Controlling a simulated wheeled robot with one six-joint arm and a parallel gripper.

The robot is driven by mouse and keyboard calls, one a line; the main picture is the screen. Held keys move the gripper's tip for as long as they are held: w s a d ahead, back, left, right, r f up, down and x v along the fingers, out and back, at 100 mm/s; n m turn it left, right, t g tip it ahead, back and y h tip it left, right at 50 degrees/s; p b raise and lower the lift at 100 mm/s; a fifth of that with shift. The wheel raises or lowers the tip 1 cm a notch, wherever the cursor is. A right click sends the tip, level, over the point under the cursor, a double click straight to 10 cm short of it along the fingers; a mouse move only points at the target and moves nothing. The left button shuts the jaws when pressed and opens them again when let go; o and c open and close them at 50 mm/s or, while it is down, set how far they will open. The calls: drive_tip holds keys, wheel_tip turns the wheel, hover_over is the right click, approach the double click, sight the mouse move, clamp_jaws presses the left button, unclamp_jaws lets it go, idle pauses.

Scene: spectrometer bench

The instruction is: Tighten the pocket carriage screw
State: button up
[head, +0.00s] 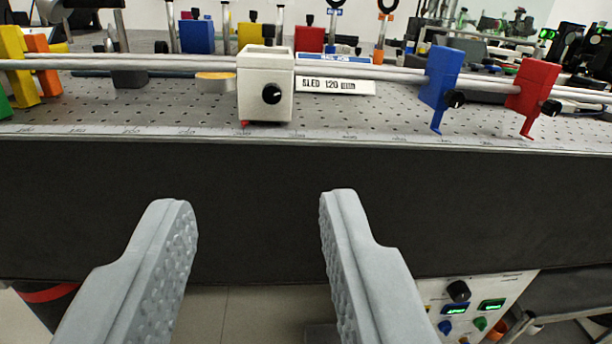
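The white box-shaped carriage (252,100), which looks like the pocket carriage, sits on the twin rails above the bench, slightly left of the picture's middle. Its top looks open. A round black screw knob (271,94) is on its front face, and a small red tip shows under its lower left corner. How tight the screw is cannot be seen. My gripper (259,203) is open and empty, its two grey ridged fingers well apart. It is in front of the bench's dark side, below the carriage in the picture and apart from the screw.
A blue carriage (440,78) and a red carriage (532,88), both with black knobs, are on the rails (370,72) to the right. Yellow (18,62) and orange pieces stand at the left. A control box (475,305) is below right. The bench's front strip is clear.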

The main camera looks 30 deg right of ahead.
approach(271, 95)
drive_tip(key=x, duration=0.8)
drive_tip(key=shift+w, duration=0.1)
drive_tip(key=shift+c, duration=0.3)
clamp_jaws()
